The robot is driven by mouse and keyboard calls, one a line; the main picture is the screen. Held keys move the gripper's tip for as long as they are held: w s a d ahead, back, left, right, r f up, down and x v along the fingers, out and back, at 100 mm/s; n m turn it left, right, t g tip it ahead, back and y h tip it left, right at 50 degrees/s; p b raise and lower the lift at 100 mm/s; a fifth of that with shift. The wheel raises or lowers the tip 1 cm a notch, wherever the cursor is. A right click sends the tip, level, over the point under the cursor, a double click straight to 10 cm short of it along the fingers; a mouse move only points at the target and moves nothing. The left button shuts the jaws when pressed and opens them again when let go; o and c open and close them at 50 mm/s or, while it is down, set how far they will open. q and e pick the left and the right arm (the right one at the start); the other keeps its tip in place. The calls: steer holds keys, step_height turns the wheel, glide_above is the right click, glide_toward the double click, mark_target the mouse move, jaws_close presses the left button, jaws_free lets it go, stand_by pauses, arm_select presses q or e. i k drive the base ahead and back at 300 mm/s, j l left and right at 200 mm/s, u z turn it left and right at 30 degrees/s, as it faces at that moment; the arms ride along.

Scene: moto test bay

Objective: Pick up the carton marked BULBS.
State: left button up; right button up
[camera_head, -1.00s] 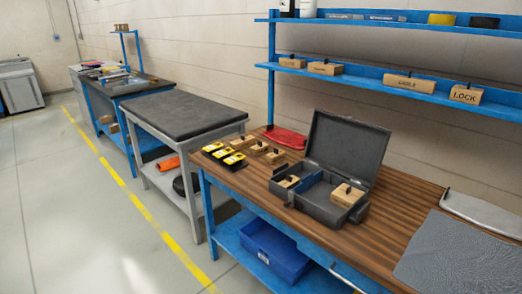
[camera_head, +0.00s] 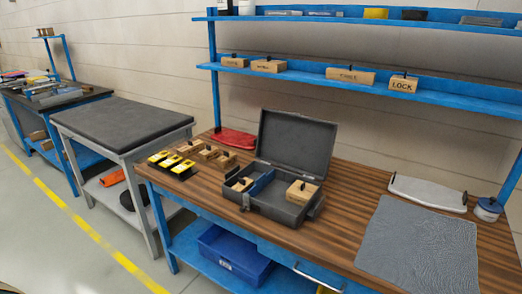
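Several brown cartons with black handles are in view, and I cannot make out the word BULBS on any of them. On the blue shelf stand a carton marked LOCK (camera_head: 403,84), a carton with a blurred label (camera_head: 350,76) and two smaller cartons, one on the left (camera_head: 236,61) and one beside it (camera_head: 268,66). A cluster of small cartons (camera_head: 208,153) lies on the wooden bench, labels too small to read. The open grey case (camera_head: 272,205) holds a carton in its right part (camera_head: 301,192) and one in its left part (camera_head: 242,184). Neither gripper is in view.
Yellow-and-black boxes (camera_head: 170,162) and a red item (camera_head: 233,138) lie on the wooden bench (camera_head: 350,180). A grey mat (camera_head: 420,245) and a white tray (camera_head: 428,193) are at its right. A blue bin (camera_head: 235,255) sits below. A dark-topped table (camera_head: 120,122) stands left.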

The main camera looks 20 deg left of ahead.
mark_target(207, 155)
steer(key=i+j+z, duration=0.1)
steer(key=j+z, duration=0.25)
steer(key=j, duration=0.15)
steer(key=j+z, duration=0.75)
steer(key=j, duration=0.8)
steer(key=k+j, duration=0.1)
steer(key=j, duration=0.45)
steer(key=k+j+z, duration=0.1)
steer(key=j, duration=0.45)
